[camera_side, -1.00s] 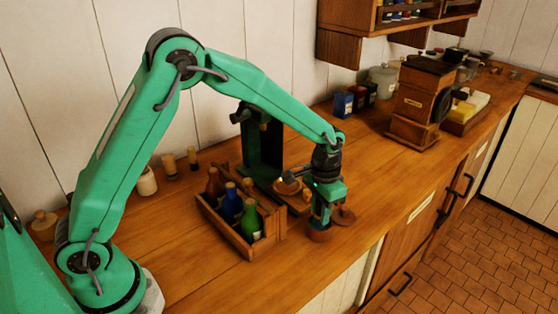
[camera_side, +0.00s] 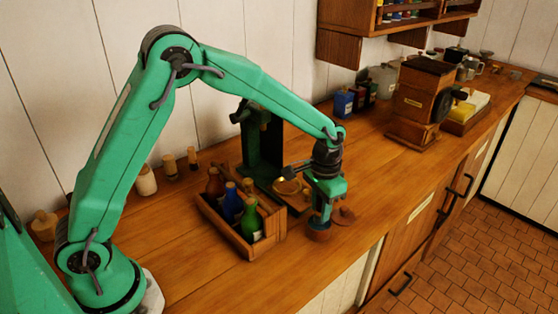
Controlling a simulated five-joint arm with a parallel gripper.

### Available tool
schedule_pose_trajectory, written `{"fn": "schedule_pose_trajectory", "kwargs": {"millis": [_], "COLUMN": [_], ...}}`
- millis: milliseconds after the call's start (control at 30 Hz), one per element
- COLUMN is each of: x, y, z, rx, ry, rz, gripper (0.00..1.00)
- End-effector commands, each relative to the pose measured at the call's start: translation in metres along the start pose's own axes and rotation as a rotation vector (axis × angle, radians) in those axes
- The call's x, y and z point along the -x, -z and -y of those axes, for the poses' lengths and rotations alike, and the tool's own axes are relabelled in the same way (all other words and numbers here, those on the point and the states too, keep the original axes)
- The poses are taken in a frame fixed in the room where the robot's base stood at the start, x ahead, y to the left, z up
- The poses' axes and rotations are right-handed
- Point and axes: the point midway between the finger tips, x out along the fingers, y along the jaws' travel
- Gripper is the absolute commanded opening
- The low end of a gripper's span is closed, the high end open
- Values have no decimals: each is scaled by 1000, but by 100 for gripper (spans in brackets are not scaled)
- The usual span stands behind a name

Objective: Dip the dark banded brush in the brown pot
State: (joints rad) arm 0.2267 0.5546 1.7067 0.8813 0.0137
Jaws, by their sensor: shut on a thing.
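My gripper (camera_side: 321,219) points down near the counter's front edge, to the right of the bottle crate. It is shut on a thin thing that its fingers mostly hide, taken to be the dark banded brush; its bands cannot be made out. Directly below the fingertips stands a small round brown pot (camera_side: 318,236). The fingers hide part of its mouth, so I cannot tell how deep the brush's tip is in it. A small reddish-brown piece (camera_side: 346,213) sits just right of the gripper.
A wooden crate (camera_side: 224,238) of coloured bottles stands close to my gripper's left. A green stand (camera_side: 262,150) with a round brown dish (camera_side: 287,187) is behind it. A wooden grinder-like box (camera_side: 418,103) stands farther right. The counter between is clear.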

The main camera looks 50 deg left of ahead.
Motion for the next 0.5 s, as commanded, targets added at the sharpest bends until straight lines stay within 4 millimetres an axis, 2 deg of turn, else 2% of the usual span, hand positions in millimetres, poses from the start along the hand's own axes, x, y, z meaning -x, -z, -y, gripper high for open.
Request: {"fn": "schedule_pose_trajectory", "kwargs": {"millis": [500], "x": [31], "y": [0], "z": [0], "rx": [0], "ry": [0], "rz": [-2], "gripper": [3]}}
